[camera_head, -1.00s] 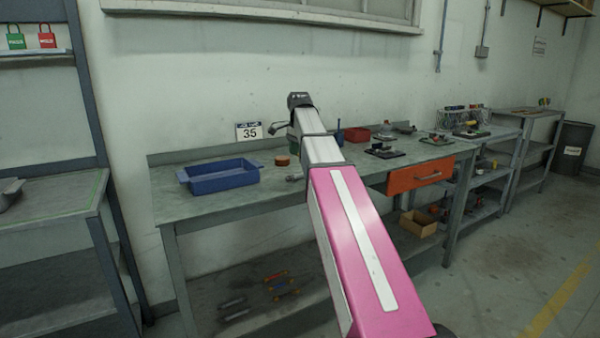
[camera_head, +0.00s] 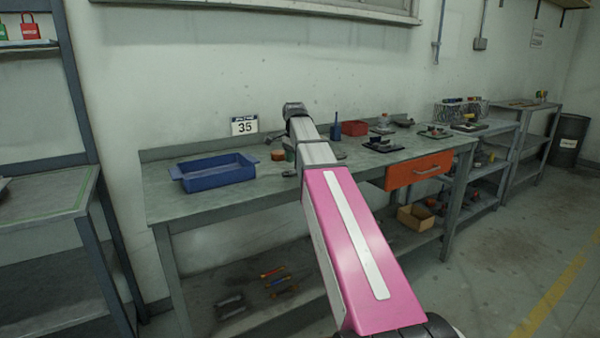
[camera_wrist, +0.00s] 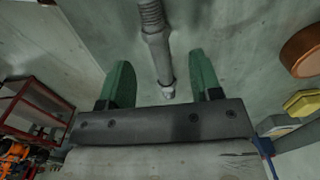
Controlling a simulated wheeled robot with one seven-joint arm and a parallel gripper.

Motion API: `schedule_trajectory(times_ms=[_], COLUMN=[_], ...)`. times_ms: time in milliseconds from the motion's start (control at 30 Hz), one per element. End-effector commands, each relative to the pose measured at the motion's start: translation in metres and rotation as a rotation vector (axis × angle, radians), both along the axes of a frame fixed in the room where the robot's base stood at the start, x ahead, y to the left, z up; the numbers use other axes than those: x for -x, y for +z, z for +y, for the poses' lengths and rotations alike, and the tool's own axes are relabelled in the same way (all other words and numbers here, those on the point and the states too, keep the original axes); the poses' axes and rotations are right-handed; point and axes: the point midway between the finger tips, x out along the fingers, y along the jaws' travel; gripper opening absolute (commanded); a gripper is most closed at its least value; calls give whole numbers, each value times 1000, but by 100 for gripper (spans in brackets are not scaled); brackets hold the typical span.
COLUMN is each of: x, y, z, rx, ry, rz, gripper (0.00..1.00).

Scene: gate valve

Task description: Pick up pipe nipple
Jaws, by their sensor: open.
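The pipe nipple (camera_wrist: 158,50) is a grey metal tube with a threaded end, lying on the bench in the wrist view. My gripper (camera_wrist: 161,78) is open, with one green finger on each side of the nipple's near end in the picture. I cannot tell how high the fingers are above the bench or whether they touch it. In the head view a small grey piece (camera_head: 290,173) on the bench beside my arm may be the nipple. My arm hides most of the gripper there.
A blue bin (camera_head: 216,175) stands on the workbench (camera_head: 165,205) at left, with a round orange-brown piece (camera_head: 278,155) nearby. That piece (camera_wrist: 303,50) and a yellow part (camera_wrist: 302,102) lie right of the gripper in the wrist view. A red bin (camera_head: 355,128) stands farther right.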

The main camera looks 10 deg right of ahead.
Motion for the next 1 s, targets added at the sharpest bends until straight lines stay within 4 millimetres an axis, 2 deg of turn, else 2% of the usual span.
schedule_trajectory(times_ms=[233, 500, 533, 600, 700, 1000], x=[1, 1, 1, 1, 1, 1], y=[-33, -38, -38, -38, -38, -37], z=[-1, -1, -1, -1, -1, -1], rx=[0, 0, 0, 0, 0, 0], ry=[0, 0, 0, 0, 0, 0], rz=[1, 0, 0, 0, 0, 0], gripper=[58, 58, 55, 32, 5, 5])
